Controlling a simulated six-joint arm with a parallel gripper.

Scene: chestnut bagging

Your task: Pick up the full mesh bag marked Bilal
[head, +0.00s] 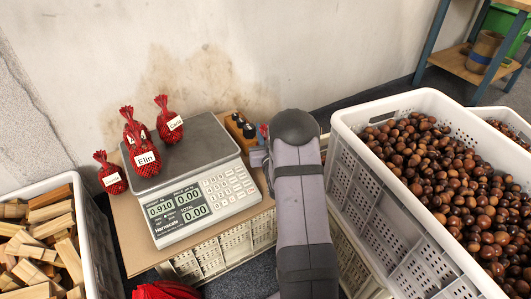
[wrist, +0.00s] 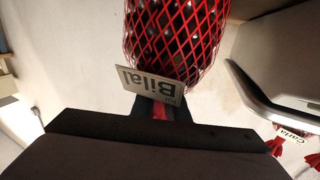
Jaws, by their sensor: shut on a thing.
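The full red mesh bag marked Bilal (wrist: 178,42) fills the upper middle of the wrist view, dark chestnuts showing through the net. Its white tag (wrist: 150,86) reads upside down there. My gripper (wrist: 160,110) is shut on the bag's red neck, just below the tag in that view. In the head view my arm hides the gripper and the held bag almost entirely. Other red bags stand at the scale in the head view: one marked Elin (head: 146,159), one marked Carla (head: 168,113), and two whose tags I cannot read.
The scale (head: 208,192) shows 0.910. A large white crate of chestnuts (head: 345,125) stands right of my arm. A crate of wood pieces (head: 90,225) is at the left. A wooden block with dark knobs (head: 240,130) sits behind the scale. Red mesh (head: 165,290) lies at the bottom.

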